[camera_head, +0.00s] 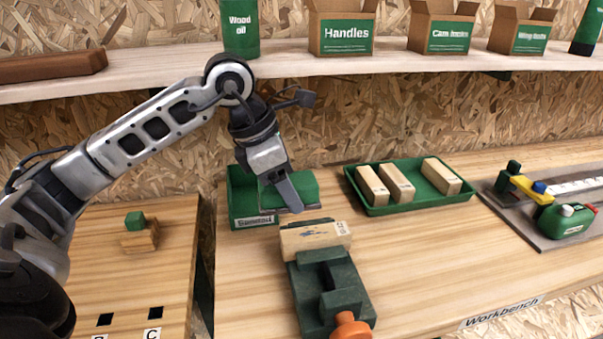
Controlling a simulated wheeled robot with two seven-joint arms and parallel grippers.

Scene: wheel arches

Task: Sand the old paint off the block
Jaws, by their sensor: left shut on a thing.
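The wooden block (316,237) sits in the jaws of a dark green vise (322,286) with an orange handle, at the front of the workbench. Its top carries a dark patch, and small marks show on its side. My left gripper (291,201) reaches down behind and above the block. It is shut on what looks like a green sanding block (308,188) with a greyish underside, partly hidden by the fingers. I see a gap between the held thing and the block. My right gripper is out of view.
A green tray (415,202) with several pale blocks stands to the right. A tool on a grey board (543,240) lies farther right. A lower wooden surface at left holds a green-topped wooden piece (140,240). A shelf (290,65) with boxes runs above.

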